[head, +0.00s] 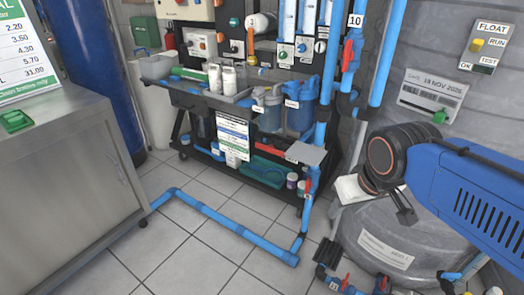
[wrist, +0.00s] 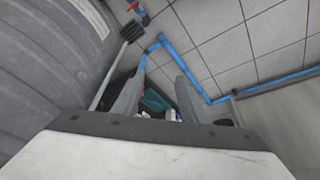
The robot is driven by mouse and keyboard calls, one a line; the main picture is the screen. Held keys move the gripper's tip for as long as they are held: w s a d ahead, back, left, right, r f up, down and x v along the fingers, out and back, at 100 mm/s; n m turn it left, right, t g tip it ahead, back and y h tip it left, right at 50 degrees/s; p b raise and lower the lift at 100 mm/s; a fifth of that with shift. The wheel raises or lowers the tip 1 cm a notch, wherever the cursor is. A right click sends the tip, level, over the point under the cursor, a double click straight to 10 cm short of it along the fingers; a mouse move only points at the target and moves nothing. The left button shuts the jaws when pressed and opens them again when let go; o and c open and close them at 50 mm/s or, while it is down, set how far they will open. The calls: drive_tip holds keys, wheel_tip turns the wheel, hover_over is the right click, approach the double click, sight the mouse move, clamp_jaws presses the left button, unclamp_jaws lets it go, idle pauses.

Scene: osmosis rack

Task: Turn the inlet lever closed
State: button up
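Several red valve levers show in the head view. One red lever (head: 347,55) is on the upright blue pipe near the tag 10. Another red lever (head: 308,185) is low on that upright pipe. Two more, a left red lever (head: 345,282) and a right red lever (head: 383,283), sit on dark floor fittings at the bottom. I cannot tell which is the inlet lever. My gripper (wrist: 161,82) shows in the wrist view with two grey fingers apart and nothing held between them. A red lever (wrist: 133,6) is at that view's top, well beyond the fingers.
A grey tank (head: 385,235) stands close to my arm at the right. A black rack cart (head: 215,105) with filters stands at the back. Blue pipe (head: 215,215) runs along the tiled floor. A steel cabinet (head: 70,170) is at the left.

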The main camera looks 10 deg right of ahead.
drive_tip(key=w+d+f+g+h, duration=0.2)
drive_tip(key=w+d+g+h, duration=0.1)
drive_tip(key=w, duration=0.2)
drive_tip(key=n+t+h, duration=0.9)
drive_tip(key=t, duration=0.2)
approach(258, 146)
drive_tip(key=x, duration=0.7)
drive_tip(key=shift+w+d+f, duration=0.1)
drive_tip(key=shift+w+d, duration=0.1)
drive_tip(key=shift+d, duration=0.15)
clamp_jaws()
